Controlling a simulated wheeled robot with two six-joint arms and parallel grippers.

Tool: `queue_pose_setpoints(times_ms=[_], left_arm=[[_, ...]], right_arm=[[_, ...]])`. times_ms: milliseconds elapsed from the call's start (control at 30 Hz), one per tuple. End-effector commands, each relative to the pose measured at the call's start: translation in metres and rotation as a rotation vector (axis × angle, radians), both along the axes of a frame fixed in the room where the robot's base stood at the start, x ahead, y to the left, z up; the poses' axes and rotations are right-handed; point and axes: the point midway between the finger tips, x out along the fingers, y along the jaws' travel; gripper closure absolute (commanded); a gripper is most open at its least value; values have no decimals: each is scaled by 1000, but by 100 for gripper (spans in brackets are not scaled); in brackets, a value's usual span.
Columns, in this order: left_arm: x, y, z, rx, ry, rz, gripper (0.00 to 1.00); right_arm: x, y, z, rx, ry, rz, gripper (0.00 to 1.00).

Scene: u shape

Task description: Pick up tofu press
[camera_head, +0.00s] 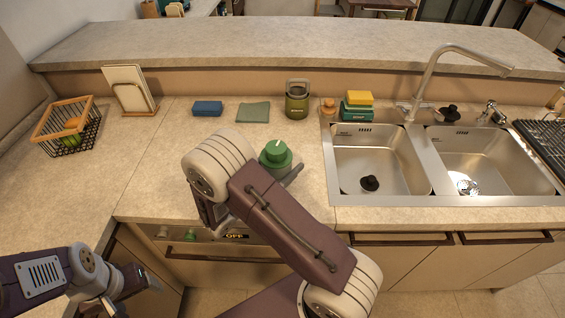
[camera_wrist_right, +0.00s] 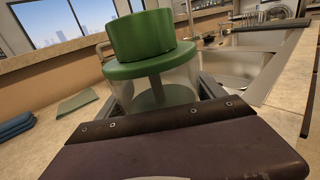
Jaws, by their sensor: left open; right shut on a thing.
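The tofu press has a green knob and lid over a clear body. My left gripper (camera_head: 128,284) is open and empty at the lower left, in front of the counter and apart from the press.
A blue folded cloth (camera_head: 207,108), a green cloth (camera_head: 253,112) and a green canister (camera_head: 297,100) are at the back. A wire basket (camera_head: 68,128) and a board rack (camera_head: 130,90) stand left. The double sink (camera_head: 430,160) is right. The left counter is mostly clear.

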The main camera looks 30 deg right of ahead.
Motion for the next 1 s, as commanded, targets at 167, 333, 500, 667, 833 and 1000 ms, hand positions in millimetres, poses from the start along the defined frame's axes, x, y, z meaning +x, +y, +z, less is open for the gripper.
queue_pose_setpoints(times_ms=[167, 333, 500, 667, 833, 1000], left_arm=[[0, 0, 32, 0, 0, 0, 28], [0, 0, 53, 0, 0, 0, 28], [0, 0, 78, 0, 1, 0, 28], [0, 0, 98, 0, 0, 0, 28], [0, 0, 102, 0, 0, 0, 28], [0, 0, 101, 0, 0, 0, 28]], right_arm=[[-21, -10, 33, -5, 4, 0, 92], [-57, -27, 56, -4, 4, 0, 92], [-89, -43, 80, -5, 6, 0, 92], [-100, -48, 84, -3, 3, 1, 92], [-105, -51, 82, -2, 0, 0, 92], [-105, -51, 81, -2, -2, 0, 92]])
